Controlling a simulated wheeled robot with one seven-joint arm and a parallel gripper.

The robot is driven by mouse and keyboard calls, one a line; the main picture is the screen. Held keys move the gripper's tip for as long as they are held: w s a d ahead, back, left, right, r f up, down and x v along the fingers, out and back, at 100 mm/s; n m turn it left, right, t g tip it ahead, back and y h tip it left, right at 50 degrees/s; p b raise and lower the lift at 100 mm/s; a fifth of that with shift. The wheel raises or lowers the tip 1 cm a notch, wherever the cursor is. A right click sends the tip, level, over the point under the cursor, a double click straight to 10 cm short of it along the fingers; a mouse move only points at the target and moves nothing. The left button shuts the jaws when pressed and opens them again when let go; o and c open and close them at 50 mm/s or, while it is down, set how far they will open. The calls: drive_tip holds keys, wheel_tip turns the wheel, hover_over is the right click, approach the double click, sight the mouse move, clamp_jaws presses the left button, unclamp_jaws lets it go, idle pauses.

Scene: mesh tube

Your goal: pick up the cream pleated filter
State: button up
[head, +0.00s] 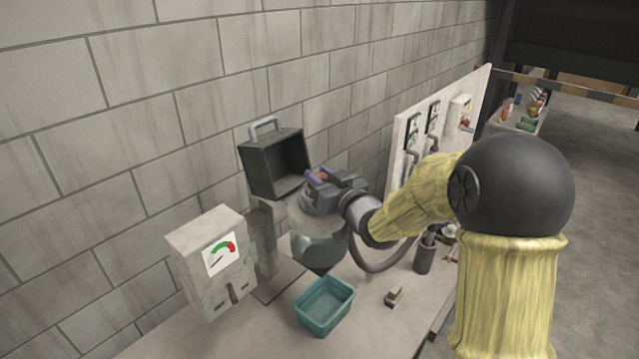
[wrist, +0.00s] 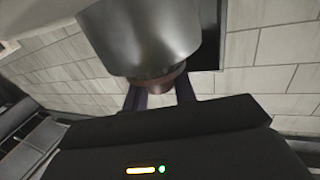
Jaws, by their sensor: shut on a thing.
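I cannot make out a cream pleated filter in either view. My gripper (head: 318,178) is beside the open dark box (head: 262,168), above a grey-teal rounded vessel (head: 320,250) with a pale disc-like top (head: 312,220). Its fingers (wrist: 161,97) are shut on a small reddish-brown part (wrist: 160,83), which also shows in the head view (head: 320,175). In the wrist view a large grey metal cylinder (wrist: 145,38) is in front of this part and hides much of it. I cannot tell whether the two are joined.
A teal bin (head: 325,303) stands on the bench in front of the vessel. A grey box with a dial (head: 212,262) stands at left. A small pale block (head: 394,296) and a dark cylinder (head: 424,255) are at right. A gauge panel (head: 440,115) stands behind my arm.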

wheel_tip(320, 180, up, 9)
drive_tip(key=shift+r+b, duration=0.2)
drive_tip(key=shift+b, duration=0.45)
drive_tip(key=shift+c, duration=0.2)
drive_tip(key=shift+r, duration=0.25)
drive_tip(key=shift+a, duration=0.1)
